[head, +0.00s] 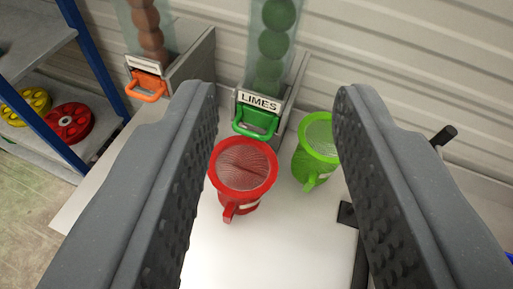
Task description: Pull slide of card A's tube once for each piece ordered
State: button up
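A clear tube of green balls (274,42) stands at the back, with a sign reading LIMES (259,102) at its foot. A green slide handle (256,122) sticks out below that sign. To its left, a second tube holds brown balls (146,28), with an orange slide handle (147,86) below a label too small to read. No card A shows in view. My gripper (278,95) is open and empty; its two dark fingers stand wide apart, framing the LIMES tube and handle from nearer the camera.
A red mesh-topped cup (243,170) stands on the white table (285,245) in front of the green handle. A green mesh-topped cup (317,150) stands to its right. A blue-posted shelf with a yellow wheel (37,100) and a red wheel (70,121) is at left. A black bar (443,135) is at right.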

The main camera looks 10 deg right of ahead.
jog(key=w+f+n+g+h+p, duration=0.25)
jog(key=w+f+n+p, duration=0.25)
jog(key=w+f, duration=0.7)
jog(key=n+g+p, duration=0.3)
jog(key=n+p, duration=0.2)
jog(key=n, duration=0.4)
send_near(249, 135)
jog(key=f, duration=0.1)
jog(key=shift+t, duration=0.25)
jog(key=b+x, duration=0.2)
jog(key=x, duration=0.8)
jog(key=shift+r, duration=0.1)
